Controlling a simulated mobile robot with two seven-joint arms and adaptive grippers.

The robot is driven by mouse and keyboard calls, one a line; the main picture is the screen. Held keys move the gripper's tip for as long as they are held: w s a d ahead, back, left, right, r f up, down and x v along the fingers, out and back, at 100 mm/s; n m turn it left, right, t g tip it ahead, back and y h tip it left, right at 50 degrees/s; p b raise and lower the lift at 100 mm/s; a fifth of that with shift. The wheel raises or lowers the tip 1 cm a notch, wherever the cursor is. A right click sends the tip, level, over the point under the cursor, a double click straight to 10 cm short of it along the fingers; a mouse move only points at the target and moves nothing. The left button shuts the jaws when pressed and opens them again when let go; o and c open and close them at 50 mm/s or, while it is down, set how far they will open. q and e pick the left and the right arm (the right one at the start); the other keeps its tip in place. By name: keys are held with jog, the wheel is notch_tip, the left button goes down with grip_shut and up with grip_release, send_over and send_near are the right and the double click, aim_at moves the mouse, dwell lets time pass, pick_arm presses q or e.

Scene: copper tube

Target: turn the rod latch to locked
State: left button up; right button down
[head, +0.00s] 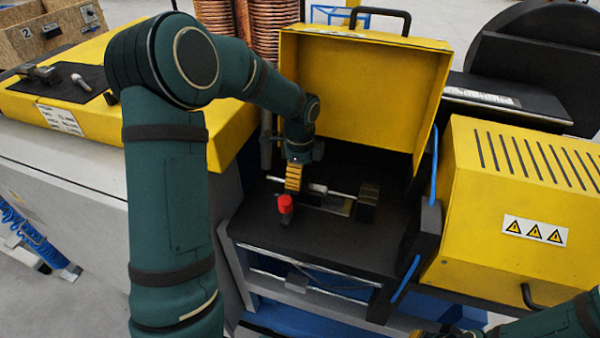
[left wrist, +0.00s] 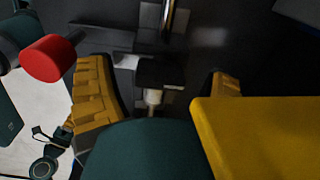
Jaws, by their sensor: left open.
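A thin silver rod (head: 340,193) runs across the dark bay under the raised yellow lid, between dark blocks. A red knob (head: 285,203) stands at the front of the bay; it also shows in the left wrist view (left wrist: 52,58), left of the fingers and apart from them. I cannot tell which part is the latch or its setting. My left gripper (head: 293,178) points down at the rod's left part, its yellow fingers hiding some of it. In the left wrist view the fingers (left wrist: 160,90) are apart, with a dark block and pale pin (left wrist: 154,97) showing between them.
The yellow lid (head: 360,85) stands open behind my left gripper. A yellow vented housing (head: 520,200) is at the right. Copper coils (head: 275,30) stand behind. A yellow bench (head: 40,105) with small parts is at the left. My right arm (head: 555,322) shows at the lower right.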

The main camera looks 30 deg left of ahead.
pick_arm(q)
jog(key=c, duration=1.2)
jog(key=shift+n, duration=0.3)
jog(key=n, duration=0.4)
jog(key=shift+n, duration=0.3)
jog(key=n+p, duration=0.1)
jog(key=n, duration=0.8)
jog(key=shift+n+p, duration=0.45)
jog(key=shift+n, duration=1.45)
